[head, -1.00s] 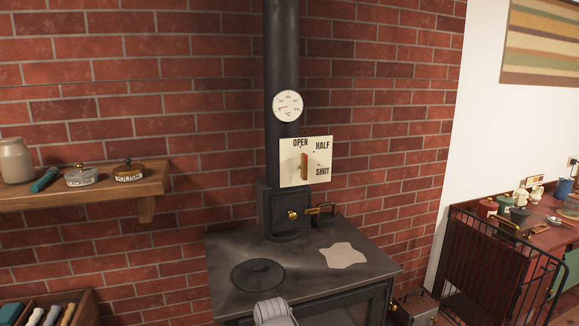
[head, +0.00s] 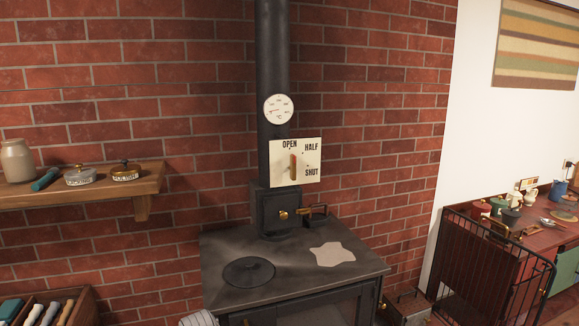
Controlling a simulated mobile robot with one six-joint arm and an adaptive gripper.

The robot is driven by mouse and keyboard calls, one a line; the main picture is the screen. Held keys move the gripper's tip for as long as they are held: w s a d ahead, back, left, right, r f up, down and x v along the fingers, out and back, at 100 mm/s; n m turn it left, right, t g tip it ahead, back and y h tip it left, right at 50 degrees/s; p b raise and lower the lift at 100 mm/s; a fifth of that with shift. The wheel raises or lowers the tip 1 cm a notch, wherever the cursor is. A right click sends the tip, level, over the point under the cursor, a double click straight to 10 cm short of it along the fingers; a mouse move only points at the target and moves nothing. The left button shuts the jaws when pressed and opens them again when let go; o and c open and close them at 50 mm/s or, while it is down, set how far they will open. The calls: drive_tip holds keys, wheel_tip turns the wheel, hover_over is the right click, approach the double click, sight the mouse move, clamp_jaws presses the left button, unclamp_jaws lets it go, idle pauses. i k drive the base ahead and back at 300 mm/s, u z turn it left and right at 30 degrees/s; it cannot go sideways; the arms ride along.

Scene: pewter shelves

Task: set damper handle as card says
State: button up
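The damper handle (head: 293,168) is a small brown upright bar on a cream plate (head: 310,175) fixed to the black flue pipe (head: 273,60). The plate reads OPEN at the top, HALF at upper right and SHUT at lower right. The handle stands upright, its upper end toward OPEN. My gripper is not in view.
A black stove (head: 220,255) stands below the plate, with a round lid and a pale patch on top. A wooden shelf (head: 100,196) with jars and tins is at left. A black wire guard (head: 470,260) and a red-topped counter (head: 545,220) are at right.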

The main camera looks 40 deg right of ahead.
sight(292, 168)
drive_tip(key=z, duration=0.05)
drive_tip(key=k, duration=1.25)
drive_tip(key=z, duration=1.1)
drive_tip(key=i, duration=0.5)
